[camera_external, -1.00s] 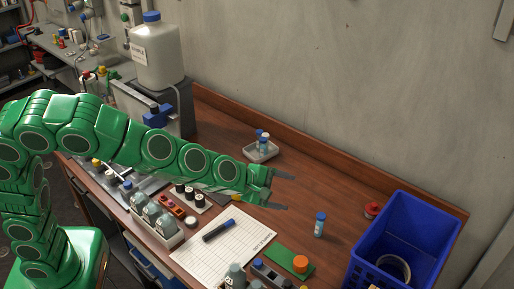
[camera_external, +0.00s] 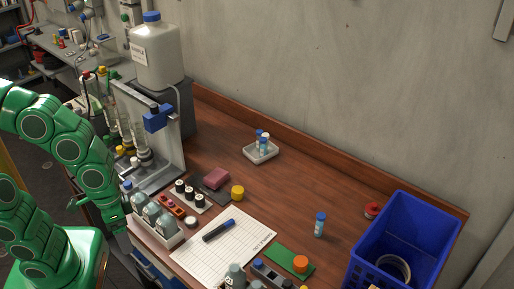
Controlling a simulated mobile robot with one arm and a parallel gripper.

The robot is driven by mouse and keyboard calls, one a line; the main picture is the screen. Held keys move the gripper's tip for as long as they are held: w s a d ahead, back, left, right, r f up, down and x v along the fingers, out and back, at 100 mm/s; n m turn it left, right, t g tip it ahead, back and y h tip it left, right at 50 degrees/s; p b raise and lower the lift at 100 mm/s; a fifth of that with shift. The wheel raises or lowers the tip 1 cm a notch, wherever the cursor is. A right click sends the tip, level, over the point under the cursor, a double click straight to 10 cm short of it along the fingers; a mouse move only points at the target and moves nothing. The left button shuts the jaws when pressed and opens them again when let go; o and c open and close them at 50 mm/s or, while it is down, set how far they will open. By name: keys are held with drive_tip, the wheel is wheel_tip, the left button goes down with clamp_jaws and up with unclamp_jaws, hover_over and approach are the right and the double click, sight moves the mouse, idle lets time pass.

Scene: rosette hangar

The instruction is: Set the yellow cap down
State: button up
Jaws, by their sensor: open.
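The yellow cap (camera_external: 237,193) rests on the brown wooden bench, right of a dark red block (camera_external: 216,178) and just beyond the white sheet. Nothing is holding it. My gripper (camera_external: 112,218) is drawn back at the left, beside the bench's front edge and far from the cap. Its jaws are open, and they are small and partly hard to make out against the dark floor and the bench edge.
A blue-capped vial (camera_external: 320,225) and blue crate (camera_external: 395,250) stand to the right. A vial tray (camera_external: 261,153) is behind. Racks of bottles line the left. Bench around the cap's right is clear.

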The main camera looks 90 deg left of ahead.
drive_tip(key=s+a+m+g+y, duration=0.1)
drive_tip(key=s+a+m+g, duration=0.2)
drive_tip(key=s, duration=0.9)
drive_tip(key=shift+s+a+f+m+y, duration=0.25)
drive_tip(key=shift+a+f+m+y, duration=0.15)
drive_tip(key=shift+a+m, duration=0.35)
